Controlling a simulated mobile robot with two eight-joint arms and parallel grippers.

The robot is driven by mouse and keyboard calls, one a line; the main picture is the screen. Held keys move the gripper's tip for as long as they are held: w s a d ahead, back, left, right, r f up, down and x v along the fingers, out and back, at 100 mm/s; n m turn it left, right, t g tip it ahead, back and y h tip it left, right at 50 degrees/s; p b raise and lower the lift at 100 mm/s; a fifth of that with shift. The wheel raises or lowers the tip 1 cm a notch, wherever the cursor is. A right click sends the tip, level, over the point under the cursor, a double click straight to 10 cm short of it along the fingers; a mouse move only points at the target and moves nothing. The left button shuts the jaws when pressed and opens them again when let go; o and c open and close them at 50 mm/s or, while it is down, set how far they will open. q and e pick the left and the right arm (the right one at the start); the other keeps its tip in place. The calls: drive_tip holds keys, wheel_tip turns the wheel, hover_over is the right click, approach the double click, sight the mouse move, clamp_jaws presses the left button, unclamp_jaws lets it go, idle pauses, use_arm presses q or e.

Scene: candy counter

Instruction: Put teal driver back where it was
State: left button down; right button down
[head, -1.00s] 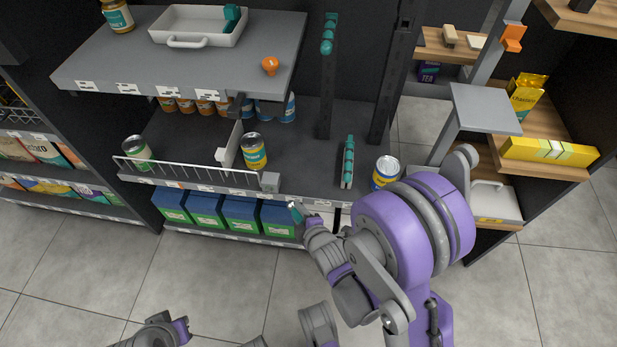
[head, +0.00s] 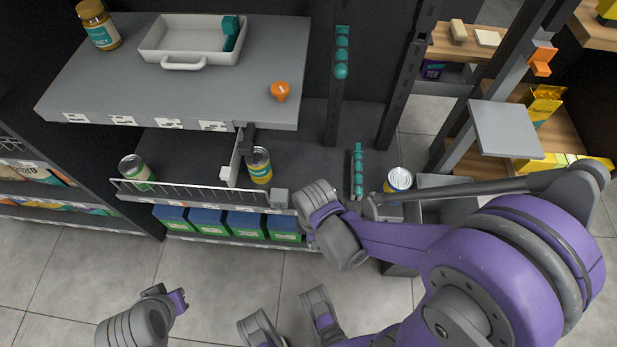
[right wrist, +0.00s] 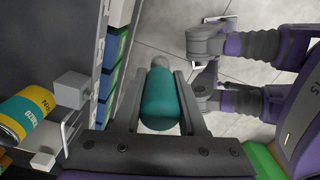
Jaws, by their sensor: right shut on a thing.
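The teal driver (right wrist: 158,98) shows in the right wrist view as a teal cylinder with a grey rounded end. It lies lengthwise between the two fingers of my right gripper (right wrist: 160,75), which is shut on it. In the head view my right wrist covers the gripper and driver, in front of the lower shelf's edge. A white tray (head: 160,53) on the upper grey shelf (head: 130,95) holds another teal item (head: 229,40). My left gripper (head: 168,297) is low at the left, away from the shelves; its jaw opening is unclear.
Teal items hang on an upright strip (head: 341,55), with another teal row (head: 357,170) below. An orange knob (head: 280,91) and a jar (head: 98,25) stand on the upper shelf. Cans (head: 258,166) and (head: 398,180), a wire fence (head: 190,192) and a divider (head: 231,165) crowd the lower shelf.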

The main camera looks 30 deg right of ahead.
drive_tip(key=shift+w+d+f+b, duration=0.3)
drive_tip(key=shift+w+d+f, duration=0.25)
drive_tip(key=shift+w+d, duration=1.55)
drive_tip(key=shift+w+d+f+b, duration=0.3)
drive_tip(key=shift+w+d+f, duration=0.55)
drive_tip(key=shift+w, duration=2.2)
drive_tip(key=shift+w+d+f+b, duration=0.3)
drive_tip(key=shift+w+d, duration=1.45)
drive_tip(key=shift+w, duration=0.85)
drive_tip(key=shift+f, duration=0.2)
drive_tip(key=shift+c, duration=2.3)
unclamp_jaws()
drive_tip(key=shift+r, duration=0.1)
